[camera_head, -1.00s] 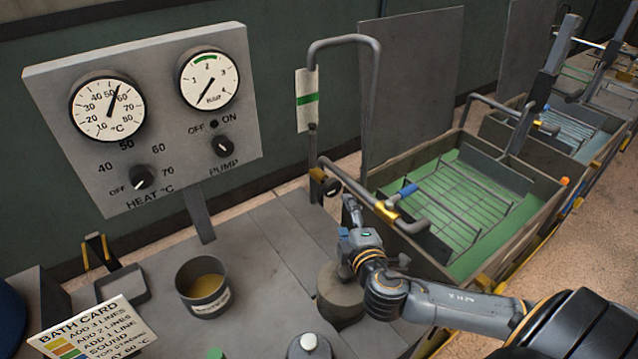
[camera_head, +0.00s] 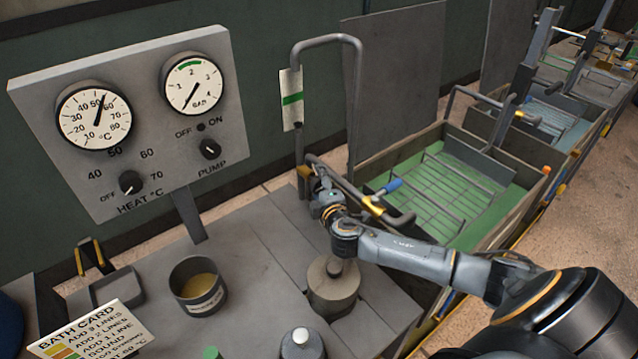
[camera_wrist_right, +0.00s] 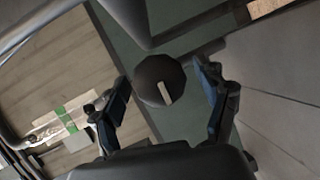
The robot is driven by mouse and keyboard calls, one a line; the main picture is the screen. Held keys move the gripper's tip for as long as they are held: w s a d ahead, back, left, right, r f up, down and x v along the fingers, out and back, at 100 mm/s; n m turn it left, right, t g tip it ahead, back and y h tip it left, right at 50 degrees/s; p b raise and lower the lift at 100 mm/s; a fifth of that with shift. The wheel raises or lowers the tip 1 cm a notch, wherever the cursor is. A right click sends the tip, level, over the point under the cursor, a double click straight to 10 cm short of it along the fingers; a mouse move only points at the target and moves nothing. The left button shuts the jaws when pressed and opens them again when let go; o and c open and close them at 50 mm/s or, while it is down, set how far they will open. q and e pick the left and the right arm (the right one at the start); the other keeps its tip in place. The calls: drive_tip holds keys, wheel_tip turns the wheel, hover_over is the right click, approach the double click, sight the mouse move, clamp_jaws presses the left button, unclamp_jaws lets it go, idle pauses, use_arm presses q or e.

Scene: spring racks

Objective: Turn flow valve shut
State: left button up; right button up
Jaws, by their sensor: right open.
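A dark round valve knob (camera_wrist_right: 152,72) with a pale pointer line shows in the right wrist view, between the fingers of my right gripper (camera_wrist_right: 163,88). The fingers stand apart on either side, with gaps to the knob. In the head view my right gripper (camera_head: 319,182) is at the left end of the pipe beside the green bath and mostly hides the knob. A brass fitting (camera_head: 373,206) with a blue lever (camera_head: 386,188) sits further right along this pipe. My left gripper is not in view.
A gauge panel (camera_head: 150,195) with HEAT and PUMP knobs stands at left. A grey lidded pot (camera_head: 333,290) stands below my right forearm. A cup (camera_head: 198,285) and a bath card (camera_head: 95,335) are at front left. The green bath (camera_head: 470,190) lies at right.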

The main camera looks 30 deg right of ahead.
drive_tip(key=shift+w, duration=0.1)
drive_tip(key=c, duration=1.2)
drive_tip(key=shift+o, duration=0.2)
drive_tip(key=shift+r+m+g+y+p, duration=0.15)
drive_tip(key=shift+m+g+y+p, duration=0.15)
drive_tip(key=shift+m+y+p, duration=0.6)
drive_tip(key=shift+m+g+y+p, duration=0.3)
drive_tip(key=shift+m+y+p, duration=0.4)
drive_tip(key=shift+m+p, duration=0.8)
drive_tip(key=o, duration=1.2)
drive_tip(key=shift+c, duration=0.2)
